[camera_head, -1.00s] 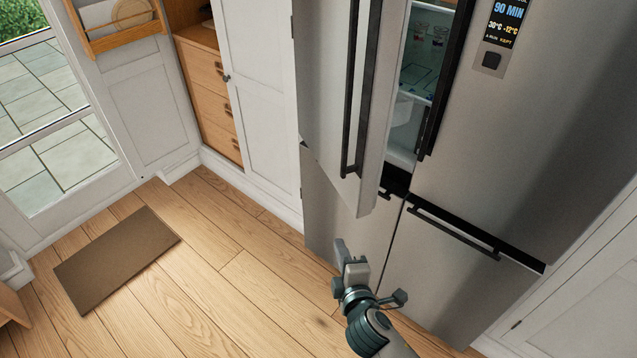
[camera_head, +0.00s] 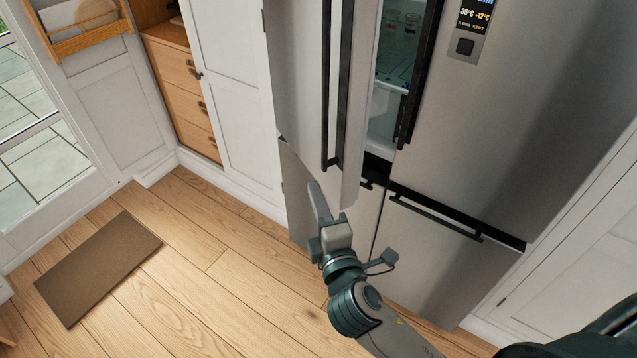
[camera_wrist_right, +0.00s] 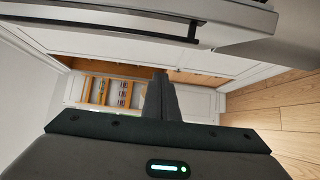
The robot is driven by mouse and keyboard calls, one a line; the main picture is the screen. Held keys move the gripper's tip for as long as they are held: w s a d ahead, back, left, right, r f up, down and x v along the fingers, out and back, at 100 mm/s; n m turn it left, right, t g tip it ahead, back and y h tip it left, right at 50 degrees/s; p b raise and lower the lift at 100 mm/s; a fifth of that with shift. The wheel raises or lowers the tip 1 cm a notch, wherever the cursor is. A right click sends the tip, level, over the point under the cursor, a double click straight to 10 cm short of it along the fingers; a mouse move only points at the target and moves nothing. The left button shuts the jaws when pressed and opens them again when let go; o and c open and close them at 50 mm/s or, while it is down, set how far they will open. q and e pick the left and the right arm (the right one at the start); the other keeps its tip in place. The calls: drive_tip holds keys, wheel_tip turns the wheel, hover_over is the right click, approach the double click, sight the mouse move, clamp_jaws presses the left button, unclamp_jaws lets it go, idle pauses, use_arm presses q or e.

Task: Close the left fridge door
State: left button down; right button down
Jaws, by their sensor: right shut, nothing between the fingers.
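The left fridge door (camera_head: 304,80) stands partly open in the head view, with a long black vertical handle (camera_head: 337,95). Lit shelves with jars show in the gap between it and the right fridge door (camera_head: 500,130), which is shut. My right gripper (camera_head: 318,198) is shut and empty, its fingers pointing up near the lower edge of the left door. I cannot tell whether it touches the door. In the right wrist view the closed fingers (camera_wrist_right: 161,95) sit below a door edge with a black handle (camera_wrist_right: 110,28). My left gripper is not in view.
Lower fridge drawers with a black handle (camera_head: 436,217) sit below the doors. A white cabinet (camera_head: 236,100) and wooden drawers (camera_head: 182,85) stand to the left. A brown mat (camera_head: 98,265) lies on the wooden floor. Open floor lies left of my arm.

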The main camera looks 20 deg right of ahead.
sight(322, 159)
drive_tip(key=w+d+p, duration=0.1)
drive_tip(key=w, duration=0.2)
drive_tip(key=w+d+p, duration=0.2)
drive_tip(key=w, duration=0.1)
drive_tip(key=w+d+p, duration=0.1)
drive_tip(key=w+p, duration=0.1)
drive_tip(key=w, duration=0.2)
drive_tip(key=shift+d, duration=0.25)
